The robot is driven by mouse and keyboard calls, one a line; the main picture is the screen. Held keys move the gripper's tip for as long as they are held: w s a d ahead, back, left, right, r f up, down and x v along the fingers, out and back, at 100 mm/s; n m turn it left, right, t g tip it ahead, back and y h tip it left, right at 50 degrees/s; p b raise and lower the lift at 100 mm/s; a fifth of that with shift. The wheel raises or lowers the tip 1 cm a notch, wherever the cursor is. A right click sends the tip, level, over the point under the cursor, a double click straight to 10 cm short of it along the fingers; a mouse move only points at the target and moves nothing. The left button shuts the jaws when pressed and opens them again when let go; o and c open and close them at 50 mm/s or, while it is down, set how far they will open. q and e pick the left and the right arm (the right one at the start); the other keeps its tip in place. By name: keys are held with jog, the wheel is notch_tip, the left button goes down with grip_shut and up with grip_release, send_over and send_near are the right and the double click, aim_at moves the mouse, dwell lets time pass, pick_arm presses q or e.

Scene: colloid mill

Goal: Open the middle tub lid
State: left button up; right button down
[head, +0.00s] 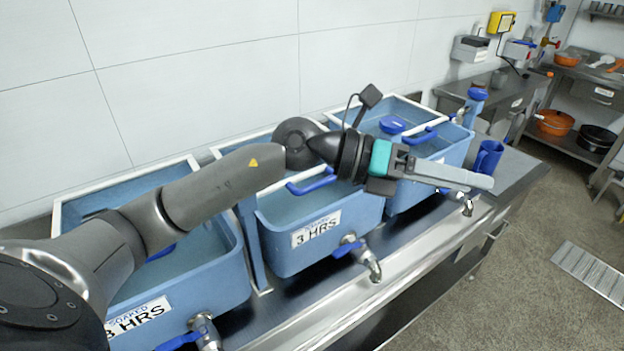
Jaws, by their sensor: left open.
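The middle tub (290,247) is blue, with a "3 HRS" label and a tap on its front. Its blue lid handle (312,186) shows at the front rim; the lid itself is largely hidden behind my arm, so I cannot tell exactly how it sits. My left arm crosses above the left and middle tubs. My left gripper (478,184) is open and empty, to the right of the middle tub, in front of the right tub (430,166) and well away from the middle handle. My right gripper is not in view.
The left tub (222,268) stands on the same steel counter (513,168). Metal taps (368,262) stick out along the front. A blue jug (487,157) stands at the right end. A tiled wall is behind; open floor (500,290) lies at the front right.

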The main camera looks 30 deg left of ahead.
pick_arm(q)
jog(key=w+a+f+m+y, duration=0.2)
jog(key=a+f+y, duration=0.25)
jog(key=a, duration=0.25)
jog(key=n+g+y, duration=0.1)
jog(key=n+y, duration=0.1)
jog(key=y, duration=0.9)
send_near(314, 184)
jog(key=x, duration=0.8)
jog(key=shift+w+a+f, duration=0.1)
jog(key=shift+f, duration=0.05)
grip_shut()
